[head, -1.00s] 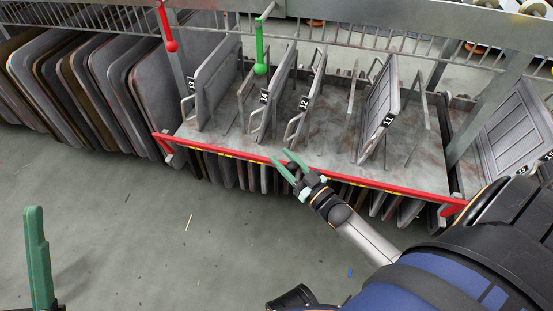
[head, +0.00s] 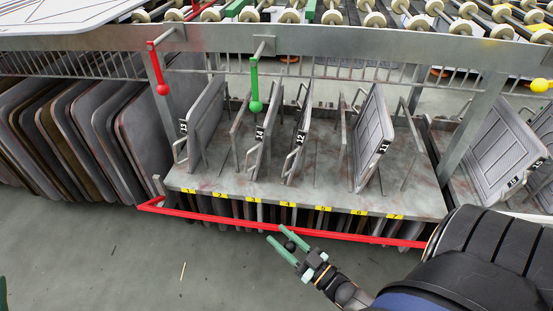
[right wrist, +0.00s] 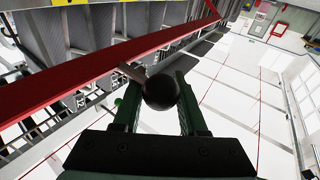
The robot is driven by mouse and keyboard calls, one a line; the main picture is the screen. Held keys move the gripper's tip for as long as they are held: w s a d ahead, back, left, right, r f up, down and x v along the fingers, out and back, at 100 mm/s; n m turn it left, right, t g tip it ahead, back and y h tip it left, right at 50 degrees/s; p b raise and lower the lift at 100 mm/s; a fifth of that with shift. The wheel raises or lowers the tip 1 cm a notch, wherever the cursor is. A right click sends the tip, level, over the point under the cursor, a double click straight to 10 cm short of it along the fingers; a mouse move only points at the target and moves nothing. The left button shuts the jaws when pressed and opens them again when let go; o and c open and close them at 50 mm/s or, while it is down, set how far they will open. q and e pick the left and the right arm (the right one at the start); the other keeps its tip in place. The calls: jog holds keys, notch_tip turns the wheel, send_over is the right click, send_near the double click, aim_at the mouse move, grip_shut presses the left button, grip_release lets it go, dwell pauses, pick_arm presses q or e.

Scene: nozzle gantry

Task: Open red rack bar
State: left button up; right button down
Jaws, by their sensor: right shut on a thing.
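The red rack bar (head: 215,218) stands out in front of the shelf edge in the head view, with a gap between it and the yellow number labels. It also crosses the right wrist view (right wrist: 95,78) diagonally. A dark round knob (right wrist: 160,92) on a short stem joins the bar. My right gripper (head: 281,239) is shut on this knob, with a green finger on either side of it; in the right wrist view the fingers (right wrist: 160,100) flank the ball. Only a green sliver of my left gripper (head: 3,295) shows at the lower left edge.
The grey shelf (head: 320,190) holds upright numbered plates, such as plate 11 (head: 372,135). A green handle (head: 254,85) and a red handle (head: 157,70) hang from the beam above. More plates (head: 90,120) stand at left. The floor (head: 120,260) in front is clear.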

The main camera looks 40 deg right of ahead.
jog(key=shift+n+t+y, duration=0.3)
jog(key=shift+n+y, duration=0.1)
jog(key=shift+n, duration=0.1)
jog(key=f, duration=0.1)
jog(key=a+f+b, duration=0.1)
jog(key=s+a+f+b, duration=0.1)
jog(key=f, duration=0.1)
jog(key=c, duration=1.6)
grip_release()
jog(key=shift+s+a+r, duration=0.1)
jog(key=shift+r, duration=0.25)
jog(key=shift+c, duration=2.3)
grip_release()
jog(key=shift+d, duration=0.25)
pick_arm(q)
notch_tip(320, 180, down, 2)
jog(key=shift+w+f, duration=0.15)
jog(key=shift+f, duration=0.05)
jog(key=shift+a+r+p, duration=0.1)
jog(key=shift+r+p, duration=0.35)
jog(key=shift+p, duration=0.2)
pick_arm(e)
jog(key=v, duration=1.2)
jog(key=shift+s, duration=0.25)
jog(key=shift+c, duration=0.2)
